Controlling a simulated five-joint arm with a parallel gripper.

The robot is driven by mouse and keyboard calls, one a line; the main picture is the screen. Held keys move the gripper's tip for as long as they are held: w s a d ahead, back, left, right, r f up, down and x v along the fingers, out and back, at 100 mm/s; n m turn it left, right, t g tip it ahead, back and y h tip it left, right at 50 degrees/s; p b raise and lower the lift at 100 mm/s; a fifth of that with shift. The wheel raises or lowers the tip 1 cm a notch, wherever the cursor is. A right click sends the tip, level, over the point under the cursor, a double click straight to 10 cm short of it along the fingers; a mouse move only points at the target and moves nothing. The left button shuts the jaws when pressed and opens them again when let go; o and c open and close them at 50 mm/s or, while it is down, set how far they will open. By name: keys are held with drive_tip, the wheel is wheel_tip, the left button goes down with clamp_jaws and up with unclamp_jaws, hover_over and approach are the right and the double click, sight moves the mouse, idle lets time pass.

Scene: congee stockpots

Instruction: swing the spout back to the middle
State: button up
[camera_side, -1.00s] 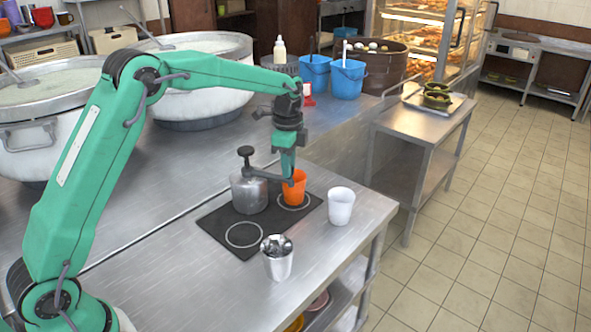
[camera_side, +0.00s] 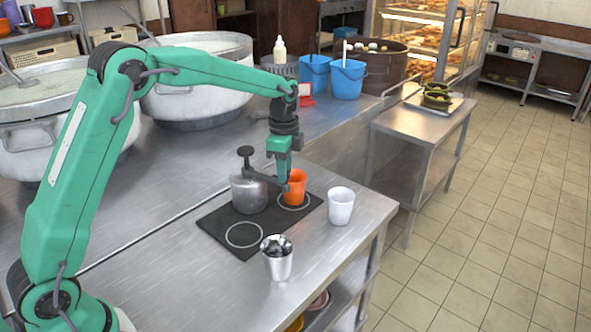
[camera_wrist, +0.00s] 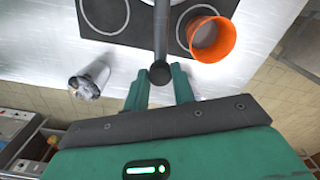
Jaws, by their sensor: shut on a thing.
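A grey pump pot (camera_side: 249,195) with a black knob stands on a black mat (camera_side: 226,224) with two white rings. Its dark spout (camera_side: 262,177) reaches right from the pump. My gripper (camera_side: 284,178) is shut on the spout near its outer end. In the wrist view, the spout (camera_wrist: 160,40) runs down between my two fingers (camera_wrist: 160,90). An orange cup (camera_side: 298,183) stands on the far ring, just right of the spout's end; it also shows in the wrist view (camera_wrist: 211,35). The near ring (camera_side: 244,235) is empty.
A white cup (camera_side: 341,207) stands right of the mat. A metal cup with dark and shiny contents (camera_side: 278,263) stands at the near side. Large white stockpots (camera_side: 196,103) and blue buckets (camera_side: 347,80) are behind. The counter left of the mat is clear.

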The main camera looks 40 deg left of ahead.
drive_tip(key=shift+s, duration=0.2)
drive_tip(key=shift+s+d, duration=0.1)
drive_tip(key=shift+s, duration=0.75)
drive_tip(key=o, duration=0.5)
drive_tip(key=shift+o, duration=0.2)
drive_tip(key=shift+r, duration=0.1)
wheel_tip(320, 180, up, 7)
idle(1.0)
